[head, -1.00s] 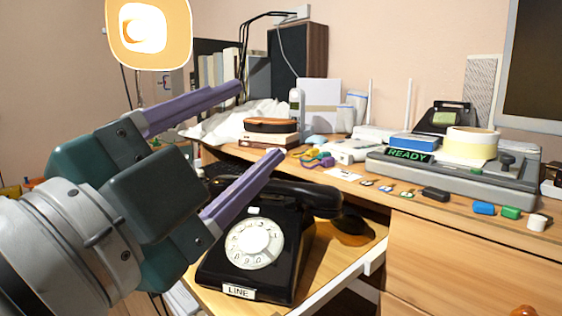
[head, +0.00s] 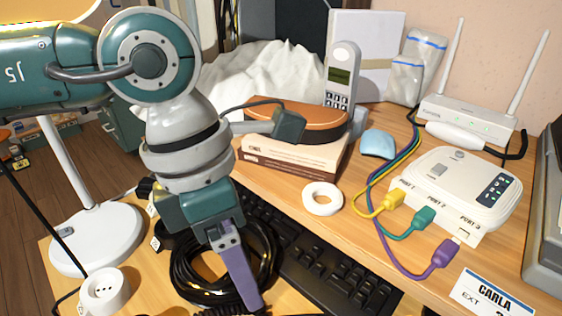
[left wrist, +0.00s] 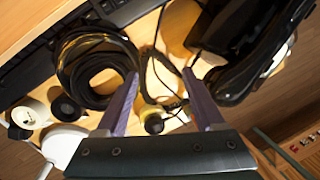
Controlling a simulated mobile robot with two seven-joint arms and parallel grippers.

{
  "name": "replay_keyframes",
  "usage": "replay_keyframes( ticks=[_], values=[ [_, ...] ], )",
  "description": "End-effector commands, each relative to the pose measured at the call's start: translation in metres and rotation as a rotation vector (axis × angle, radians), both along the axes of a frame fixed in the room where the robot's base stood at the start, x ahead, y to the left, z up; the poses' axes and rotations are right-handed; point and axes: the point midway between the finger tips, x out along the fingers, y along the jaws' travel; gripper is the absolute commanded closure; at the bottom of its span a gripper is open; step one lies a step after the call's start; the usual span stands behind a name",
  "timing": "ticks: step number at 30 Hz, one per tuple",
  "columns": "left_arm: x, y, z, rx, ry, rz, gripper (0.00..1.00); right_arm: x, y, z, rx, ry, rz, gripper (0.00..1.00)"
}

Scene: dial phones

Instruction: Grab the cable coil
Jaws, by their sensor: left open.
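The cable coil (head: 184,272) is a black ring of looped cable. It lies flat on the wooden surface at lower centre in the head view, beside the keyboard. My left gripper (head: 245,300) points down over the coil; a purple finger covers part of its right side. In the left wrist view the coil (left wrist: 68,72) lies to the left of the open jaws (left wrist: 160,73), with one fingertip over its right edge. Whether a finger touches the coil I cannot tell. My right gripper is out of view.
A black keyboard (head: 325,270) lies right of the coil. A white tape roll (head: 322,199) and a router (head: 455,190) with coloured plugs stand farther right. A white lamp base (head: 95,240) and a small white roll (head: 104,290) are at left. A black telephone (left wrist: 240,35) shows in the wrist view.

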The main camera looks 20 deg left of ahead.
Motion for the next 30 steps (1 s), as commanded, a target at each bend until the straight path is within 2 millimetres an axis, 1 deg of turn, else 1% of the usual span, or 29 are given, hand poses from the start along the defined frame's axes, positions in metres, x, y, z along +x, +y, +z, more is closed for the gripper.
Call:
replay_keyframes(
  ticks=[1, 3, 6, 12, 17, 19, 24, 27, 30],
  values=[
    [0.005, 0.018, -0.006, 0.070, -0.005, 0.004, 0.30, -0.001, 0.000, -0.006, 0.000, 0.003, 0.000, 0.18],
    [0.008, 0.037, -0.007, 0.146, -0.006, 0.009, 0.30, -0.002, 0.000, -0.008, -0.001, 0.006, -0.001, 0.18],
    [0.010, 0.051, -0.013, 0.203, -0.006, 0.015, 0.30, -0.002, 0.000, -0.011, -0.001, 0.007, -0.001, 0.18],
    [0.009, 0.052, -0.044, 0.209, -0.003, 0.014, 0.30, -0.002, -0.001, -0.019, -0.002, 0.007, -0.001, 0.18],
    [0.009, 0.051, -0.057, 0.206, -0.006, 0.012, 0.30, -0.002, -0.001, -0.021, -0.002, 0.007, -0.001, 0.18],
    [0.008, 0.051, -0.066, 0.206, -0.004, 0.013, 0.30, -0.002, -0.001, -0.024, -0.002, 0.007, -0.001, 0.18],
    [0.006, 0.050, -0.095, 0.206, -0.003, 0.013, 0.30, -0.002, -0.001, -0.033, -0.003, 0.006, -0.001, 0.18],
    [0.006, 0.050, -0.105, 0.206, -0.003, 0.013, 0.30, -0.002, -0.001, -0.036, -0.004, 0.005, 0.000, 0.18],
    [0.006, 0.050, -0.107, 0.204, -0.006, 0.012, 0.30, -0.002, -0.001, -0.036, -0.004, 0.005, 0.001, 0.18]
  ],
)
